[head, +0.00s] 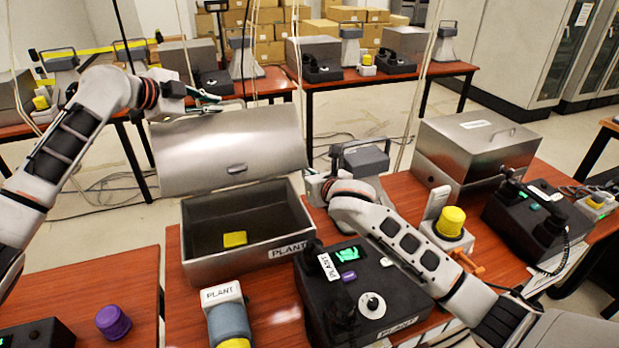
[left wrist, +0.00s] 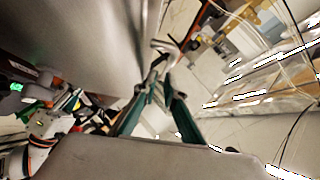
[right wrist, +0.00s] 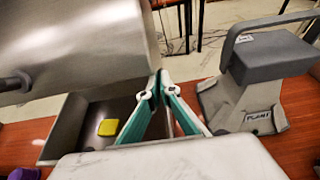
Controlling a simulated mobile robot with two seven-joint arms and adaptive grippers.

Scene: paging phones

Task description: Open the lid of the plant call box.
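The plant call box (head: 225,262) is a grey metal box on the wooden table, with a PLANT label on its front right. Its rounded lid (head: 215,155) stands raised, and the dark interior shows with a yellow block (head: 235,239) inside. My left gripper (head: 218,102) is at the lid's upper edge; in the left wrist view its fingertips (left wrist: 160,75) converge beside the lid's metal surface, with nothing clearly held. My right gripper (head: 312,183) is by the box's right rear corner; in the right wrist view its fingertips (right wrist: 158,85) come together beside the box and lid, apparently empty.
A black PLANT phone unit (head: 375,295) and a grey-blue PLANT device (head: 228,315) stand in front. A grey handled device (head: 360,158) is behind my right arm. A second, closed metal box (head: 475,150) and a yellow button (head: 451,221) are right. A purple button (head: 113,321) is left.

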